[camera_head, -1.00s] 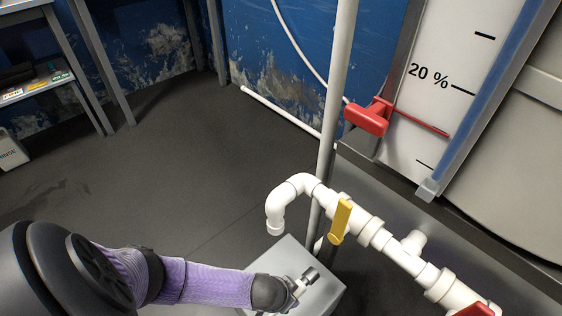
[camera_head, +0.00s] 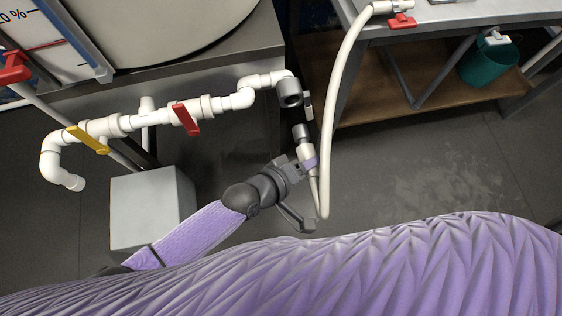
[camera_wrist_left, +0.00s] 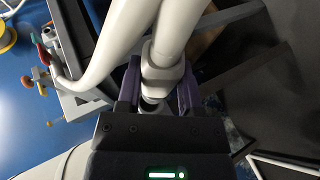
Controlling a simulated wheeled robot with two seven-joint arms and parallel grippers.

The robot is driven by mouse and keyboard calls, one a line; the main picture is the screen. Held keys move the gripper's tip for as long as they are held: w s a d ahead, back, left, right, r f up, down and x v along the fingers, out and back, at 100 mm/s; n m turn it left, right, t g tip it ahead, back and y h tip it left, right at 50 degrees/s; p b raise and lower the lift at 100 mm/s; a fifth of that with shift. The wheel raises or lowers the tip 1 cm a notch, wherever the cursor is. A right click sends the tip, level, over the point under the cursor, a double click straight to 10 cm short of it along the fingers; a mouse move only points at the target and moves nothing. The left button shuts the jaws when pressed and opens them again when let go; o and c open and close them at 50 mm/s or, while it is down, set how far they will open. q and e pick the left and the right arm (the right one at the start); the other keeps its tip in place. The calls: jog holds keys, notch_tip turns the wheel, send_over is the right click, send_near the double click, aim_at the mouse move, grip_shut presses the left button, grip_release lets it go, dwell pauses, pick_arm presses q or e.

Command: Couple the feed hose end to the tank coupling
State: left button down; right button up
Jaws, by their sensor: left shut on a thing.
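The tank coupling (camera_head: 289,93) is a dark grey fitting on the end of the white pipe run, with its round mouth showing. The feed hose end (camera_head: 301,134) has a grey collar and a pale body, and points up towards the coupling. A visible gap separates the two. My left gripper (camera_head: 307,165) is shut on the hose end, below the coupling in the picture. The left wrist view shows the pale hose fitting (camera_wrist_left: 160,75) between the purple-lined fingers of the left gripper (camera_wrist_left: 158,92); its tip is partly hidden. My right gripper is not in view.
The white hose (camera_head: 329,130) loops up to a red-handled valve (camera_head: 401,20) on the bench. White pipes with a yellow lever (camera_head: 88,139) and a red lever (camera_head: 186,118) run left. A grey box (camera_head: 146,208) stands beside my arm.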

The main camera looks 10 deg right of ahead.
aim_at(300, 142)
pick_arm(q)
jog(key=shift+d+r, duration=0.15)
jog(key=shift+d, duration=0.05)
jog(key=shift+a, duration=0.1)
jog(key=shift+w+b, duration=0.25)
jog(key=shift+b, duration=0.05)
jog(key=w, duration=0.1)
jog(key=w+b, duration=0.2)
jog(key=w, duration=0.1)
jog(key=shift+a+f, duration=0.1)
jog(key=shift+f, duration=0.15)
jog(key=shift+w+r+b, duration=0.2)
jog(key=shift+w+b, duration=0.2)
jog(key=shift+w, duration=0.15)
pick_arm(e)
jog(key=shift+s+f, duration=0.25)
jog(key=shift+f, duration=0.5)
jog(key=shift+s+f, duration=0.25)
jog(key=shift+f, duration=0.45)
pick_arm(q)
jog(key=shift+w+a+b, duration=0.15)
jog(key=shift+w+b, duration=1.25)
jog(key=shift+w, duration=0.9)
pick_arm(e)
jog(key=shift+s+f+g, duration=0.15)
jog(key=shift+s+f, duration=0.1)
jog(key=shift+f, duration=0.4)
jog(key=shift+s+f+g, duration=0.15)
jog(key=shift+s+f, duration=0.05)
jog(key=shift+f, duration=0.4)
